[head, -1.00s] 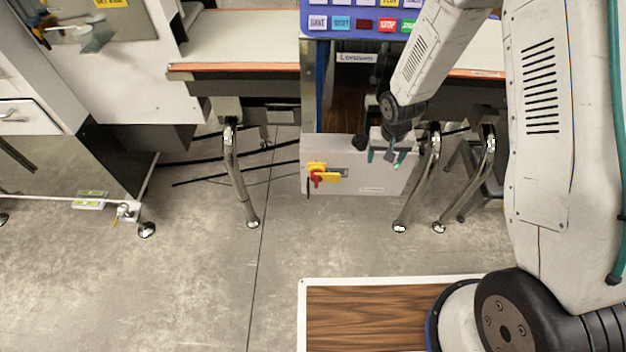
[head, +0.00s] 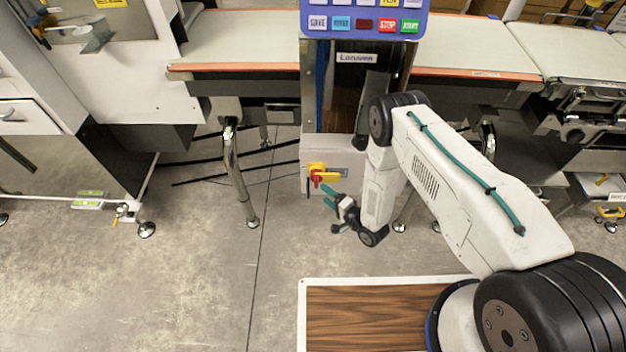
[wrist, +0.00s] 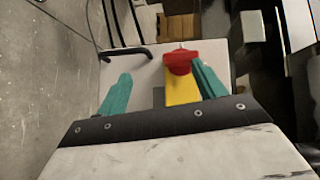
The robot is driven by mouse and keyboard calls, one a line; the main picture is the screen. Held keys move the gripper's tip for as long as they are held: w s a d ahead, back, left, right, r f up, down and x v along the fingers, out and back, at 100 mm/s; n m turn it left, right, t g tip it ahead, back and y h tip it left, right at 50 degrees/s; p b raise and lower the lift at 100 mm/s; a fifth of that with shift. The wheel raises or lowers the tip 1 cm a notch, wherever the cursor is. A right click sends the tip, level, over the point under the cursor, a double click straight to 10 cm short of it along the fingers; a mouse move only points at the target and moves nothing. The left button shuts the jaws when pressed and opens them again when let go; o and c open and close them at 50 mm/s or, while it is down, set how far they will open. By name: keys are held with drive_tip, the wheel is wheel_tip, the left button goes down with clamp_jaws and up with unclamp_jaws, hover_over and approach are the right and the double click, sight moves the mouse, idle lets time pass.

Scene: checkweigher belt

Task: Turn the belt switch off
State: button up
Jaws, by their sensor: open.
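The belt switch is a red rotary knob (head: 316,178) on a yellow plate (head: 319,168), on the front of a light grey box below the control panel. In the wrist view the red knob (wrist: 181,62) and yellow plate (wrist: 181,90) show near the right finger. My gripper (head: 328,193) is in front of the box, just below and right of the knob. Its two green fingers are apart in the wrist view (wrist: 158,85), with nothing held between them. The knob lies ahead, nearer the right fingertip; I cannot tell whether they touch.
The grey box (head: 345,150) has a dark handle (wrist: 127,53) beside the switch in the wrist view. A panel with coloured buttons (head: 363,24) is above. Metal legs (head: 236,180) stand to the left. The floor (head: 200,270) in front is clear.

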sight(313, 180)
drive_tip(key=shift+m+t+y, duration=0.5)
drive_tip(key=shift+t, duration=0.1)
drive_tip(key=w+a, duration=0.1)
drive_tip(key=w, duration=0.1)
drive_tip(key=w+a+r, duration=0.1)
drive_tip(key=w+a, duration=0.1)
drive_tip(key=w+a+r, duration=0.1)
drive_tip(key=a, duration=0.1)
drive_tip(key=shift+w+a+r, duration=0.1)
drive_tip(key=shift+w+a, duration=0.15)
drive_tip(key=shift+w, duration=0.15)
drive_tip(key=shift+c, duration=0.3)
drive_tip(key=c, duration=1.3)
